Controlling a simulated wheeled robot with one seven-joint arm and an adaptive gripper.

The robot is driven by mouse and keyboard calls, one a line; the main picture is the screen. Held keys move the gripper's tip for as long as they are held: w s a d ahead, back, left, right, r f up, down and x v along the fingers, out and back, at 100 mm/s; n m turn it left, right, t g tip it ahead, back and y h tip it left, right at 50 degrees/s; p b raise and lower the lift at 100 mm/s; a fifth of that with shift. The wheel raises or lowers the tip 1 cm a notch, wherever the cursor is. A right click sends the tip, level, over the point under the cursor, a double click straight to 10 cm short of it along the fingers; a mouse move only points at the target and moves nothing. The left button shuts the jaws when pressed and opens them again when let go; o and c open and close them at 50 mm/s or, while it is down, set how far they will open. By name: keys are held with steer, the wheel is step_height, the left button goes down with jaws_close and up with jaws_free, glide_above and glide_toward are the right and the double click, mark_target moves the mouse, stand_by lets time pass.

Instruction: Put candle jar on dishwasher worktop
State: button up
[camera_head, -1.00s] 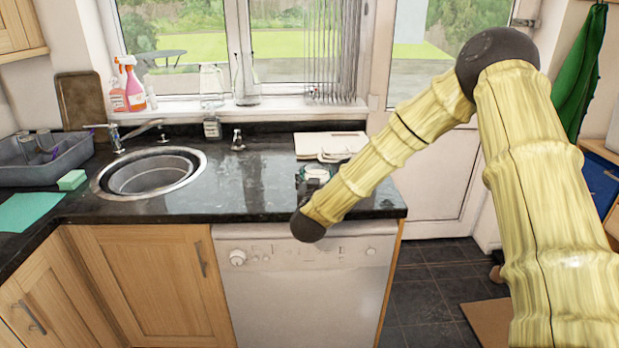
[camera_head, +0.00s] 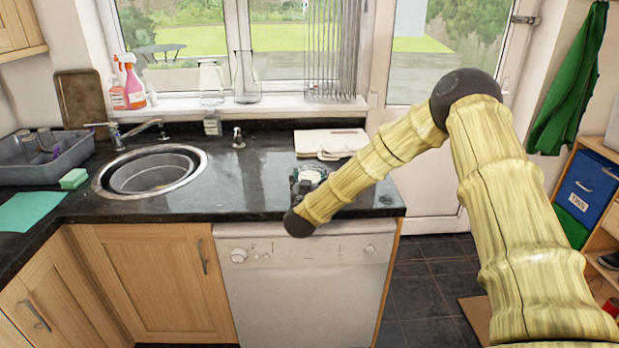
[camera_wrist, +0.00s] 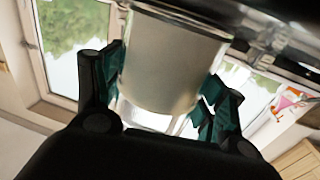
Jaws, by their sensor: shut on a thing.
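The candle jar (camera_wrist: 172,60) is a pale, whitish cylinder with a clear glass rim and base, held between the green pads of my gripper (camera_wrist: 165,92) in the wrist view. In the head view the jar's light round top (camera_head: 311,175) shows just beyond my wrist, with my dark gripper (camera_head: 303,186) around it. My gripper is shut on the jar. The jar appears over the black dishwasher worktop (camera_head: 245,200), near its front edge. My wrist hides its lower part, so I cannot tell whether it touches the worktop.
The white dishwasher (camera_head: 300,285) is below. Pale boards (camera_head: 330,141) lie behind the jar. A round sink (camera_head: 150,172) is to the left, with a soap dispenser (camera_head: 238,139) between. The worktop left of the jar is clear; its right end is near the door.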

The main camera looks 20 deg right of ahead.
stand_by(0.3)
steer(key=o, duration=1.3)
